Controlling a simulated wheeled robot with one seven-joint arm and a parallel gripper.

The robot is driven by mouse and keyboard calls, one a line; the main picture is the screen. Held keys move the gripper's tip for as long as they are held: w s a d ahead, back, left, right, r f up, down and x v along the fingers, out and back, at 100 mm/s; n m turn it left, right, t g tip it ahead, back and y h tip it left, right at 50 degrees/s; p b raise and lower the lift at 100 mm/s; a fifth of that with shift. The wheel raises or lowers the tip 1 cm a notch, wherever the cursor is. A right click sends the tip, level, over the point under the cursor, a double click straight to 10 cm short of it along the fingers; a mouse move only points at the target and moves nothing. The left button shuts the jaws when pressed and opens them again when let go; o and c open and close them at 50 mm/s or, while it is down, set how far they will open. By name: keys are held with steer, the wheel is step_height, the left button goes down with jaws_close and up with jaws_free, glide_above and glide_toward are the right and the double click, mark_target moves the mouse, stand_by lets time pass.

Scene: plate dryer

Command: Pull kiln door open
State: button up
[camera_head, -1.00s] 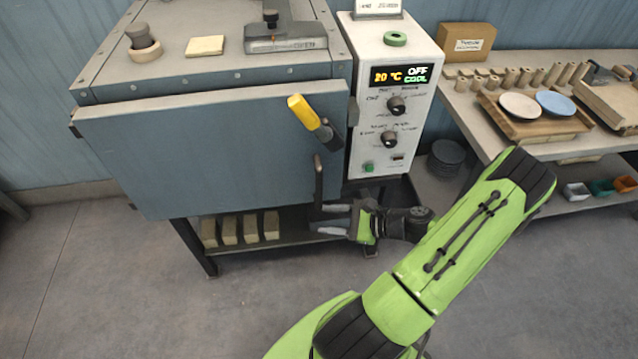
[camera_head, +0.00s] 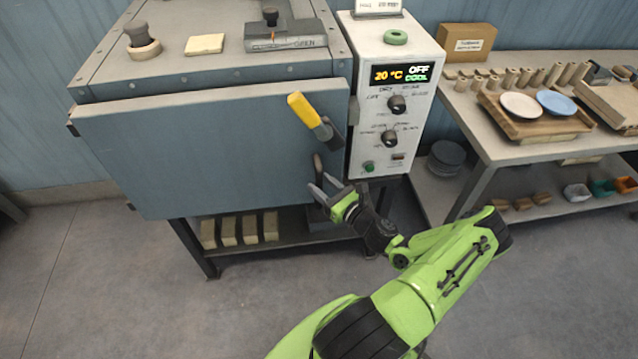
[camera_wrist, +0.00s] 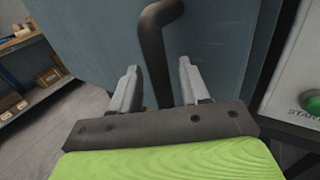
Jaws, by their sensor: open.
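The kiln door (camera_head: 215,150) is a blue-grey panel on the front of the kiln; its top edge stands slightly out from the kiln body. A dark bent handle (camera_head: 318,168) sits at the door's right side. A yellow-gripped latch lever (camera_head: 305,112) is tilted above it. My gripper (camera_head: 322,190) is at the handle, partly covering its lower part. In the wrist view, the open fingers (camera_wrist: 160,88) stand on either side of the dark handle (camera_wrist: 153,50), which passes between them. I cannot tell whether either finger touches it.
A white control box (camera_head: 395,95) reading 20 °C, OFF and COOL stands right of the door. A workbench (camera_head: 500,140) with plates and pegs is further right. Bricks (camera_head: 240,229) lie on the shelf below the kiln. The floor (camera_head: 110,280) in front is clear.

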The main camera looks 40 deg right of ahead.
steer(key=shift+w, duration=0.85)
steer(key=shift+c, duration=0.3)
jaws_close()
steer(key=shift+s, duration=0.1)
